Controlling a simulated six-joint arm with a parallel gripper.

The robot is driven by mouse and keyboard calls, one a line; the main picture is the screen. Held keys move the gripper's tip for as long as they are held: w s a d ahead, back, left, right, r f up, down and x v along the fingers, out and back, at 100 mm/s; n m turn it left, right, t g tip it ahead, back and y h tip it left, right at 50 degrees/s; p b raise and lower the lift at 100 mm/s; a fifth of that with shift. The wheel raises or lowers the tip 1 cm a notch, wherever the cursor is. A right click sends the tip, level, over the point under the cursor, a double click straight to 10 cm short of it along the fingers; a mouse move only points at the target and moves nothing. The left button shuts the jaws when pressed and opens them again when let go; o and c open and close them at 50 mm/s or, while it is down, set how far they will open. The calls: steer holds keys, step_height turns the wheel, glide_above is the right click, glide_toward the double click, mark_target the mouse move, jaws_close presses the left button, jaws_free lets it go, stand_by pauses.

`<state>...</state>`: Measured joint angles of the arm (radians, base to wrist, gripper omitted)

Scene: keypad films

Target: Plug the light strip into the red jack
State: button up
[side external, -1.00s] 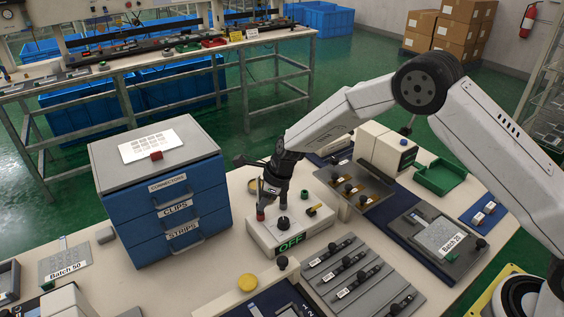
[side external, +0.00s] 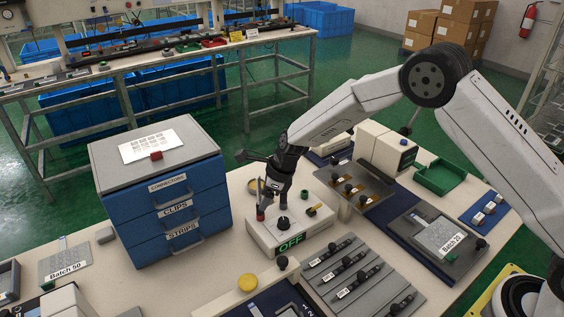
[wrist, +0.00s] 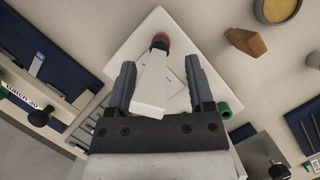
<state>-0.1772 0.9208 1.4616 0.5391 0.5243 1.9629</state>
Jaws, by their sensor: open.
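A white power box (side external: 270,235) with a green OFF display stands on the bench. Its red jack (side external: 260,214) is at the left end and also shows in the wrist view (wrist: 160,40). A pale bar (wrist: 150,85), apparently the light strip, rises from the red jack between my fingers. Its lower end meets the jack, but I cannot tell how deeply it sits. My gripper (wrist: 160,82) is open, with gaps on both sides of the bar. In the side view my gripper (side external: 270,190) is just above the box, partly hiding the bar.
A green jack (wrist: 223,110) and a black knob (side external: 283,223) are on the box. A blue drawer cabinet (side external: 170,205) stands left. A grey rack (side external: 345,275) with several strips lies in front. A brown block (wrist: 245,42) and a round dish (wrist: 277,8) are nearby.

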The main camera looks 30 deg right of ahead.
steer(key=shift+v, duration=3)
steer(key=s+d+r+n+h, duration=0.1)
steer(key=s+d+n, duration=0.3)
steer(key=s+n, duration=0.4)
steer(key=s+d+r+n+h, duration=0.1)
steer(key=s+d+n, duration=0.3)
steer(key=s+n, duration=0.5)
steer(key=s+d+r+n+h, duration=0.1)
steer(key=s+d+r+n, duration=0.1)
steer(key=s+d+n, duration=0.3)
steer(key=shift+s+n, duration=1.7)
steer(key=shift+s, duration=0.55)
